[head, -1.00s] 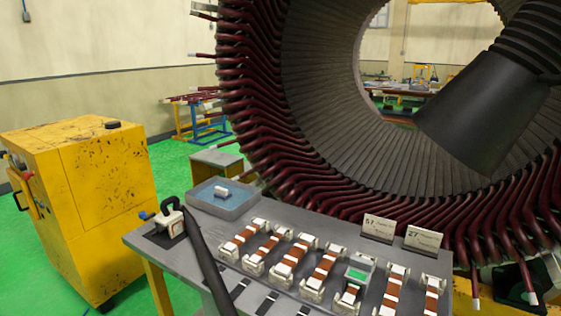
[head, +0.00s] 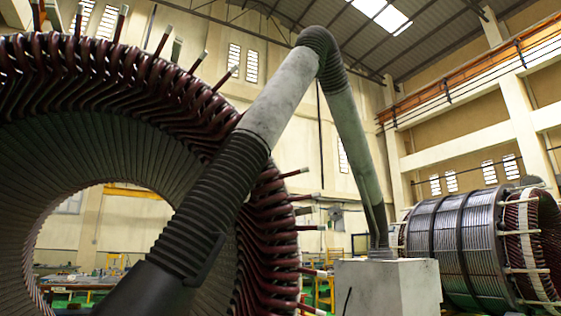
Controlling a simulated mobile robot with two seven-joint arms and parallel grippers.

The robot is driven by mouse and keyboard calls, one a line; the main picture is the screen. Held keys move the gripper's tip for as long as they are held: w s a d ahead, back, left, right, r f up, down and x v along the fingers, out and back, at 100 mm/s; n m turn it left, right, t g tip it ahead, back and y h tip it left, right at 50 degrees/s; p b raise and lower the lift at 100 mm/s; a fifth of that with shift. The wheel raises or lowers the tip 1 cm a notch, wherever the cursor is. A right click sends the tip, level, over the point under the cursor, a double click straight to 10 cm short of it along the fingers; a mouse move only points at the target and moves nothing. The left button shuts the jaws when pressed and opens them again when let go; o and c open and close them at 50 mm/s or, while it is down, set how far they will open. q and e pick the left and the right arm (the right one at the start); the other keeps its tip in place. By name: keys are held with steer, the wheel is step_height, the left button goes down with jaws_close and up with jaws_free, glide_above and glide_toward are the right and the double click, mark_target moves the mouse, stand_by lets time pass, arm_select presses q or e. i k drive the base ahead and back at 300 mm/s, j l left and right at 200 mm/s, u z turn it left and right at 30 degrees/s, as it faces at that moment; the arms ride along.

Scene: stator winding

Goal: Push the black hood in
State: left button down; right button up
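The black hood (head: 145,291) is at the bottom left of the head view, in front of the stator's round opening, and its lower part is cut off by the frame edge. It hangs on a ribbed black hose (head: 205,215). The hose joins a grey duct arm (head: 268,110) that rises to a black elbow (head: 318,48) and comes down to a pale box (head: 388,286). The large stator (head: 110,135) with dark red coil ends fills the left side. Neither of my grippers shows in this view.
A second cylindrical stator or core (head: 465,250) stands at the right behind the box. Pale hall walls and a roof with skylights are behind. Benches show through the stator's opening. The work table is out of view.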

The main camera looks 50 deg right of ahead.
mark_target(181, 258)
steer(key=l+z, duration=0.1)
steer(key=z, duration=1.45)
